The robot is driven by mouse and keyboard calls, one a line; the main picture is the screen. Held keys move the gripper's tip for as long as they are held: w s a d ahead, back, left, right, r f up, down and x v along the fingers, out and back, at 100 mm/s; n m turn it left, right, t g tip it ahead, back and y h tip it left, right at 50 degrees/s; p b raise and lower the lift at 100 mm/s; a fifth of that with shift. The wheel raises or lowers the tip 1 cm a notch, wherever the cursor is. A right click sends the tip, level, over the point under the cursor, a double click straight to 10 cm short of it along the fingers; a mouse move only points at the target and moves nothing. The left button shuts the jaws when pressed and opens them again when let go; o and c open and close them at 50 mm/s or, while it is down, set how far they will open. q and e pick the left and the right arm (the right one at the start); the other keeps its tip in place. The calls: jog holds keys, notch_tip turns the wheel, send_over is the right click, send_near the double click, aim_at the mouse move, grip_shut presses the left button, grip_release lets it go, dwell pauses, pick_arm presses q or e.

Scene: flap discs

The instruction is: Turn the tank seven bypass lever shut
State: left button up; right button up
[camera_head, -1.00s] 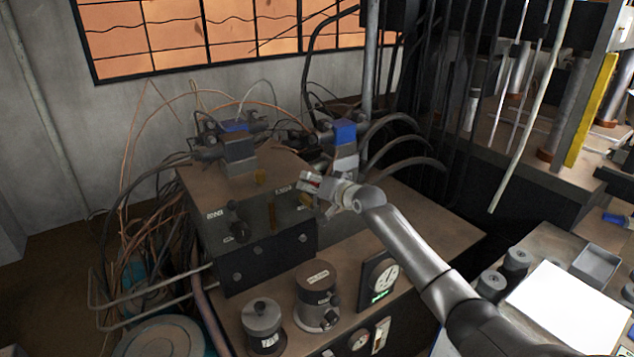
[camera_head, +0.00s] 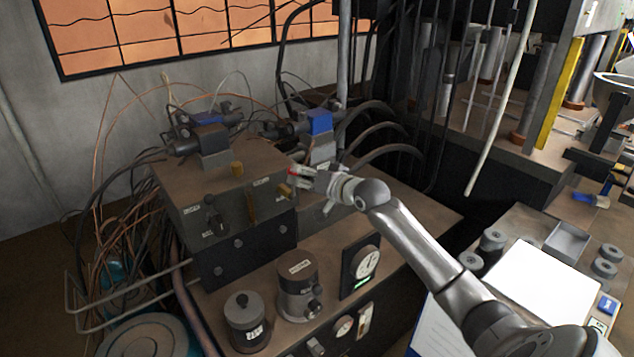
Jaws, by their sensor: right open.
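A brown metal block (camera_head: 225,172) stands on the machine top. Its front carries a black lever (camera_head: 212,216) on the left, an upright brass-coloured lever (camera_head: 251,205) in the middle and a short brass-coloured piece (camera_head: 283,190) at the right end. Small plates beside them are too small to read, so I cannot tell which is the tank seven bypass lever. My right gripper (camera_head: 296,179) is open at the block's right end, close to the short brass piece. I cannot tell whether they touch. Nothing shows between its fingers. My left gripper is out of view.
Two dark cylinders, one front left (camera_head: 247,322) and one behind it (camera_head: 297,287), stand before the block near a round dial (camera_head: 366,262). Blue-topped valves (camera_head: 318,124) and hoses rise behind. A white sheet (camera_head: 545,293) and a grey tray (camera_head: 567,244) lie at right.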

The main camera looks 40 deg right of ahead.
jog(key=shift+v, duration=2.25)
jog(key=shift+a, duration=0.15)
